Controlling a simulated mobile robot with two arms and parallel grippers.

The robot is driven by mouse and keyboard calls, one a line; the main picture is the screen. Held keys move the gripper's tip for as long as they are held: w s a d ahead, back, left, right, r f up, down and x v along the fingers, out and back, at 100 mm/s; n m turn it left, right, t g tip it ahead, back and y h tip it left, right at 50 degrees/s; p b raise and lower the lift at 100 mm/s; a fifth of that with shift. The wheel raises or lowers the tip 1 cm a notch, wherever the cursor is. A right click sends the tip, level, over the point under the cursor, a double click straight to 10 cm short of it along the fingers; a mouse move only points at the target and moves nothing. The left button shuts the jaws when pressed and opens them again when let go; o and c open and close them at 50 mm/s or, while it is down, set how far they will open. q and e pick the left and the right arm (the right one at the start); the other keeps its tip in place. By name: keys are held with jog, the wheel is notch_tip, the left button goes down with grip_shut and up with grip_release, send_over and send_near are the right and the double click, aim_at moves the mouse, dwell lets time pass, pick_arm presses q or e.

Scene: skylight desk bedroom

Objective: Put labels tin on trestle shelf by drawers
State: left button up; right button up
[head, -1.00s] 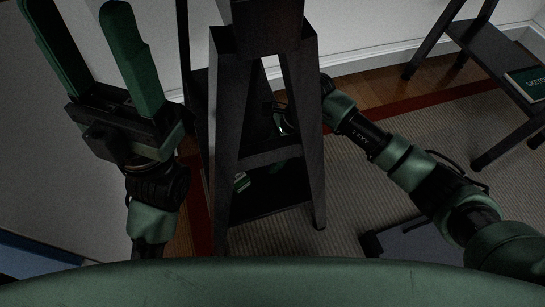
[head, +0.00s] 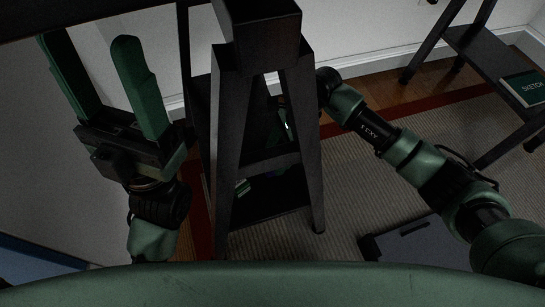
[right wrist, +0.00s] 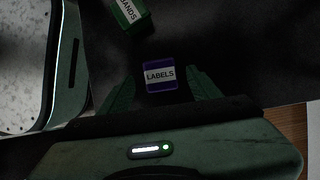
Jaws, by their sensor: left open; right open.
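The labels tin (right wrist: 160,76), a small purple tin with a white "LABELS" face, sits on a dark surface in the right wrist view. My right gripper (right wrist: 160,84) is open, with a green finger on each side of the tin; I cannot tell whether either touches it. In the head view my right arm reaches behind the black trestle (head: 229,135), and its gripper is mostly hidden by the trestle legs. The trestle has a low dark shelf (head: 265,208). My left gripper (head: 88,40) is open and empty, raised left of the trestle.
A green "BANDS" tin (right wrist: 131,13) lies just beyond the labels tin. A green item (head: 242,187) shows on the low shelf. Another dark stand (head: 490,60) at right holds a "SKETCH" book (head: 524,88). Striped rug (head: 345,185) lies between.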

jog(key=s+p+v, duration=0.1)
jog(key=p+v, duration=0.1)
jog(key=v, duration=0.6)
jog(key=shift+w+r, duration=0.2)
jog(key=shift+w, duration=0.25)
